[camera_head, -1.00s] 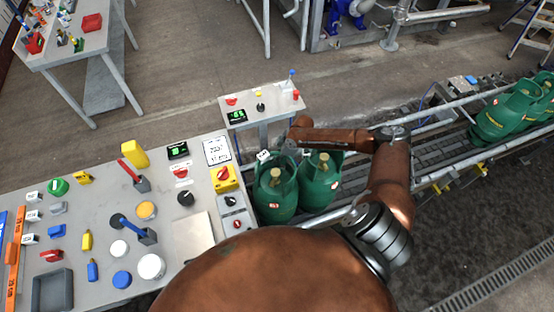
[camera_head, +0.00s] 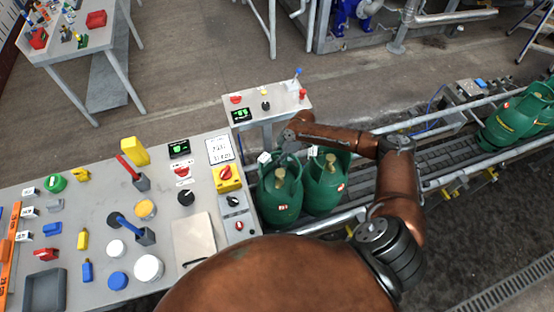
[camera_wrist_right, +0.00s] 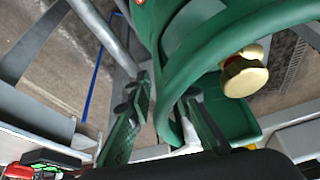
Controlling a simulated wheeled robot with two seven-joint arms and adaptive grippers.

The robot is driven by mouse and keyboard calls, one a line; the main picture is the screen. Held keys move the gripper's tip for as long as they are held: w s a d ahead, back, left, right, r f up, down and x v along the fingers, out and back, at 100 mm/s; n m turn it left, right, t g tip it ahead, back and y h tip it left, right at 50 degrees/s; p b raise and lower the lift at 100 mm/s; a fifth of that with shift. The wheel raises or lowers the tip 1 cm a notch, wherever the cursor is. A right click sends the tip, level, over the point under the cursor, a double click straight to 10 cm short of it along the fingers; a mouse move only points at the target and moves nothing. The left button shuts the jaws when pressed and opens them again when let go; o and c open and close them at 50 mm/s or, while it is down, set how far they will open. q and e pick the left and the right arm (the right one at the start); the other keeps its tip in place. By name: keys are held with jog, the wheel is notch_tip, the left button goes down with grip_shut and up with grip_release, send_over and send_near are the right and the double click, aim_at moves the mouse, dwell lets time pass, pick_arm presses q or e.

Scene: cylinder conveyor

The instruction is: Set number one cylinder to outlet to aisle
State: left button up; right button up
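Two green gas cylinders stand upright at the left end of the conveyor: a left one (camera_head: 279,195) and a right one (camera_head: 325,185). Each has a brass-coloured valve and a white tag by its collar; I cannot read the numbers. My right gripper (camera_head: 289,149) is at the collars, between the two valves, partly hidden by my arm. In the right wrist view its fingers (camera_wrist_right: 168,122) are apart, with a green collar rim (camera_wrist_right: 163,75) passing between them. A gap shows beside the left finger. Which cylinder this rim belongs to is unclear. My left gripper is out of view.
A control table (camera_head: 200,236) with knobs, switches and displays stands left of the cylinders. A small panel stand (camera_head: 283,103) is behind them. More green cylinders (camera_head: 512,118) stand farther right on the conveyor (camera_head: 445,160). Metal rails line the belt.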

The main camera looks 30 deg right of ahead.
jog(key=shift+o, duration=0.3)
jog(key=shift+d, duration=0.1)
jog(key=v, duration=1.2)
jog(key=shift+f, duration=0.1)
